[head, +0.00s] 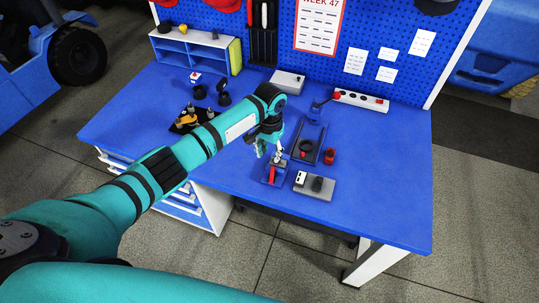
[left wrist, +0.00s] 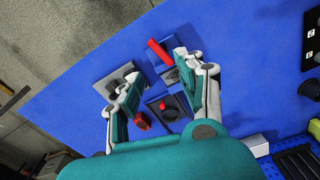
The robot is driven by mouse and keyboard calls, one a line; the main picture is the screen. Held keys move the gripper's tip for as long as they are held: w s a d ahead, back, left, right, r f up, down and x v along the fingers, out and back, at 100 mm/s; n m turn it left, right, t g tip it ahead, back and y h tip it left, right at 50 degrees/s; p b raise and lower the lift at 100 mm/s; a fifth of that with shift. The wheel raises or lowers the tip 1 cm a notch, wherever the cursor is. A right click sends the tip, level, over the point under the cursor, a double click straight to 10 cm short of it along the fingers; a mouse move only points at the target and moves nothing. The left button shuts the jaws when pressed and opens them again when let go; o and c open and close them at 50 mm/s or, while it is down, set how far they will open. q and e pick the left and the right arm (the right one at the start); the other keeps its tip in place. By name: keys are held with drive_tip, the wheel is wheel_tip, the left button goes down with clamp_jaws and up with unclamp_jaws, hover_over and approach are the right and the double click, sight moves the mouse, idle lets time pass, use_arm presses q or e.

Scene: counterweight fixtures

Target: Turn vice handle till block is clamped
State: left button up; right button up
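A small blue vice-like fixture (head: 266,181) stands near the front of the blue table, with a red bar (head: 271,174) that may be its handle. In the left wrist view the fixture (left wrist: 152,57) lies at upper middle, with the red bar (left wrist: 158,49) on it and a grey part beside the fingers. My left gripper (head: 270,150) is just above and behind the fixture. In the left wrist view its fingers (left wrist: 157,78) are spread, with nothing held between them. I cannot tell which piece is the block or whether it is clamped. My right gripper is out of view.
A grey plate (head: 323,195) with a black knob lies right of the fixture. A dark tray (head: 317,132) and a red cylinder (head: 329,156) stand behind it. A white strip (head: 360,100) lies at the back. The table's right side is clear.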

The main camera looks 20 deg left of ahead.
use_arm(q)
wheel_tip(320, 180, up, 7)
idle(0.8)
drive_tip(key=shift+r, duration=0.1)
idle(0.4)
wheel_tip(320, 180, up, 12)
idle(0.3)
idle(0.4)
